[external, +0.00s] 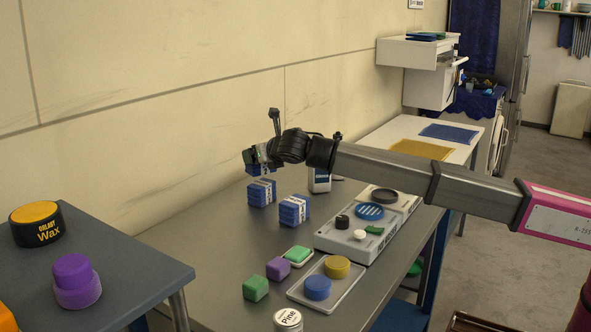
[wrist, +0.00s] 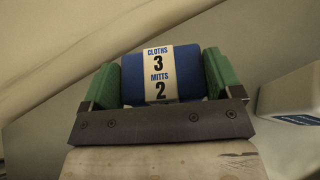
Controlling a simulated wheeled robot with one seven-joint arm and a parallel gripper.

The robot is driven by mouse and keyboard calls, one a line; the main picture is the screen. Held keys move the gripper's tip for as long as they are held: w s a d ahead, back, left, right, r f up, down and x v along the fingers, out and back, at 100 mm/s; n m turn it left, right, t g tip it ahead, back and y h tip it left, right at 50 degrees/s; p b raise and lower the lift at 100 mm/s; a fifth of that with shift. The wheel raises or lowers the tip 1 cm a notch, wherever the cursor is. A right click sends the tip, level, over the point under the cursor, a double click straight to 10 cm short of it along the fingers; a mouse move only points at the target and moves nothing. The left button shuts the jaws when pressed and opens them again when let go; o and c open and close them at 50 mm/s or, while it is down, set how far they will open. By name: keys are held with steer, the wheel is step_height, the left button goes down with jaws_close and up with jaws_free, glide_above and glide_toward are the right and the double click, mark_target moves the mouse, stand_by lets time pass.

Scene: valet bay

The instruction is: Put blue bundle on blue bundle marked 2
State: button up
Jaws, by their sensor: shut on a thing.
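My gripper (external: 262,160) is shut on a blue bundle (external: 252,168) and holds it in the air. In the wrist view, the held bundle (wrist: 133,88) sits between the green finger pads of my gripper (wrist: 162,78); its white band reads "CLOTHS 3 MITTS 2". Just below it in the external view, a blue bundle (external: 257,193) with a white band stands on the grey table. A similar blue bundle (external: 290,210) stands to the right and nearer the camera. The markings on these two are too small to read.
A white device (external: 319,181) stands just right of the bundles. A light tray (external: 340,240) with discs, a clear tray (external: 306,289) with yellow and blue pieces, and green and purple blocks (external: 277,268) lie nearer. The wall (external: 190,120) runs along the left.

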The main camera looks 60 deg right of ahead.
steer(key=shift+f, duration=1.55)
steer(key=shift+f, duration=0.15)
steer(key=o, duration=0.8)
steer(key=shift+s+r, duration=0.15)
steer(key=shift+r, duration=0.05)
steer(key=v, duration=1.1)
steer(key=shift+s+a+r, duration=0.15)
steer(key=shift+s+a, duration=0.05)
steer(key=shift+s, duration=0.05)
steer(key=shift+a, duration=0.1)
